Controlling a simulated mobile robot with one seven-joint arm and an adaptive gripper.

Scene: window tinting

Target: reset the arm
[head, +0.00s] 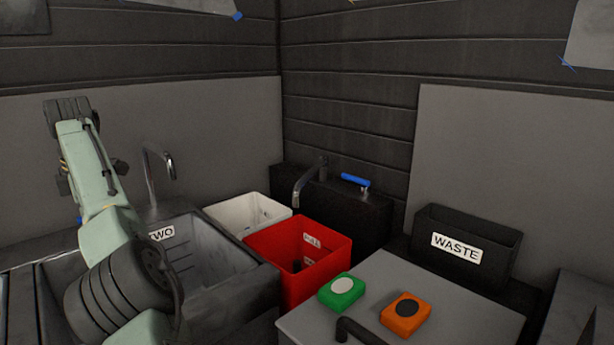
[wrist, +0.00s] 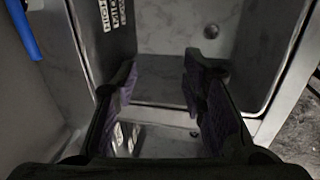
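My pale green arm (head: 97,185) with dark joints rises at the left of the head view, in front of the sink (head: 215,250) labelled TWO. My gripper does not show clearly in the head view. In the wrist view my gripper (wrist: 162,72) has its two dark, purple-padded fingers spread apart.
A red bin (head: 318,262), a white bin (head: 245,212) and a tap (head: 308,182) stand right of the sink. Green (head: 341,291) and orange (head: 405,314) buttons sit on a grey top near a black WASTE box (head: 470,243). A blue strip (wrist: 22,28) shows in the wrist view.

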